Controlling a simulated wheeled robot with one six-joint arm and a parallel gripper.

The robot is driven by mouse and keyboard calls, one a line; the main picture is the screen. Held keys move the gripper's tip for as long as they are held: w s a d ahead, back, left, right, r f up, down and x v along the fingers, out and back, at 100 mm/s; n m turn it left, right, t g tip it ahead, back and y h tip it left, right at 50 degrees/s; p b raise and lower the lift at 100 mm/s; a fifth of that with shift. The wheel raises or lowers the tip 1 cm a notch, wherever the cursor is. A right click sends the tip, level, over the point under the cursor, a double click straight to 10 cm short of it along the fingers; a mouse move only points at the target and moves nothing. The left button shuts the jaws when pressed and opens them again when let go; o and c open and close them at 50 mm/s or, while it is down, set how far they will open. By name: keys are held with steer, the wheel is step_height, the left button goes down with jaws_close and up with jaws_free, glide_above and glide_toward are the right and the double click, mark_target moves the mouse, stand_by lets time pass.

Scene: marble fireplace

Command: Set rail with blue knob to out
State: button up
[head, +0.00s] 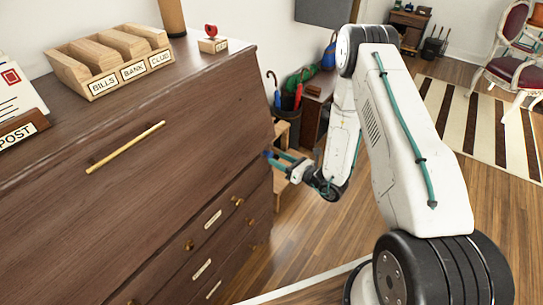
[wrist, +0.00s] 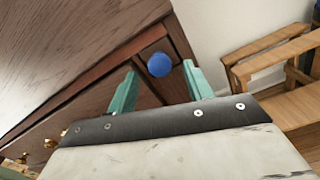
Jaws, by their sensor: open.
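The blue knob (wrist: 159,65) shows in the wrist view on the end of a narrow wooden rail (wrist: 152,48), at the upper corner of the dark wooden bureau's front. The rail end looks about level with the bureau front, but its exact position is hard to tell. My gripper (wrist: 160,72) is open, with one green finger on each side of the knob and a gap visible to each. In the head view my gripper (head: 279,160) is at the bureau's right front edge, where the knob is small and hard to separate from the fingers.
The bureau (head: 130,210) has a closed sloping front with a brass bar handle (head: 125,148) and drawers with brass knobs below. A letter sorter (head: 110,60) and a small stamp box (head: 212,43) stand on top. A wooden stool (wrist: 275,75) is close at right.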

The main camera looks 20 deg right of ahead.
mark_target(272, 156)
steer(key=shift+x, duration=2.05)
